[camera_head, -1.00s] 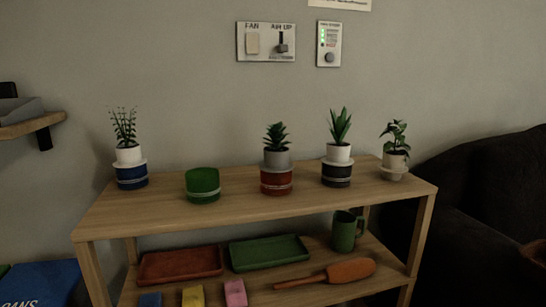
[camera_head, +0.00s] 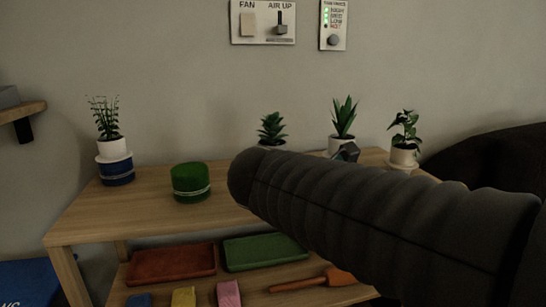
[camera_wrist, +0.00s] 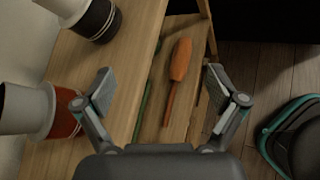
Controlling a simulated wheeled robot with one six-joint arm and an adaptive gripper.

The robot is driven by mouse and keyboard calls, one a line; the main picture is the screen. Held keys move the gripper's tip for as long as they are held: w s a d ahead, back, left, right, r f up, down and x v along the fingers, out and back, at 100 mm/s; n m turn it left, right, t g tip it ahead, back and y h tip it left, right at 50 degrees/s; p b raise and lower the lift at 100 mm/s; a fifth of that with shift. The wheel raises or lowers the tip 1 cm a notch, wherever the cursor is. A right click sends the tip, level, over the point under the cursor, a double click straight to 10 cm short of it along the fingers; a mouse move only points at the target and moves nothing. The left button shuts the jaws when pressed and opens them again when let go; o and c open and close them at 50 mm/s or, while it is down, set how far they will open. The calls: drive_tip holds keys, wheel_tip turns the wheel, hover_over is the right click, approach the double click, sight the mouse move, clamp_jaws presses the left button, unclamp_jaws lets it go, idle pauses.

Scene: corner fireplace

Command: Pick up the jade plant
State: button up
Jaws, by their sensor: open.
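Several potted plants stand along the shelf top, and I cannot tell for sure which is the jade plant. In the head view there is a feathery one in a white pot (camera_head: 111,148), a thick-leaved one (camera_head: 271,128), a spiky one (camera_head: 343,118) and a broad-leaved one in a white pot (camera_head: 404,155). My arm hides the lower part of the thick-leaved plant and its stand. My gripper (camera_wrist: 160,84) is open and empty in the wrist view, above the shelf's front edge. A grey pot (camera_wrist: 20,108) on a red stand (camera_wrist: 64,115) is left of it.
A green round stand (camera_head: 191,183) is empty on the shelf top (camera_head: 130,215). A black stand (camera_wrist: 102,24) is at the upper left in the wrist view. The lower shelf holds a red tray (camera_head: 170,264), a green tray (camera_head: 262,250) and an orange tool (camera_wrist: 180,60).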

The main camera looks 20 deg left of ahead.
sight(272, 146)
drive_tip(key=s+a+r+n+t+y, duration=0.1)
drive_tip(key=a+r+n+t, duration=0.25)
drive_tip(key=a, duration=0.55)
drive_tip(key=s+a+r+n+t, duration=0.1)
drive_tip(key=a+r+n+t, duration=0.15)
drive_tip(key=a+n, duration=0.45)
drive_tip(key=shift+w+d+f+m+g+y, duration=0.15)
drive_tip(key=shift+w+f+m, duration=0.2)
drive_tip(key=shift+w, duration=1.85)
drive_tip(key=shift+w+f+m+g+y, duration=0.1)
drive_tip(key=shift+w+f+m, duration=0.2)
drive_tip(key=shift+w, duration=1.9)
drive_tip(key=shift+w+d+f+m+g+y, duration=0.15)
drive_tip(key=shift+w+m, duration=0.25)
drive_tip(key=shift+w, duration=1.8)
drive_tip(key=shift+a, duration=0.1)
drive_tip(key=c, duration=1)
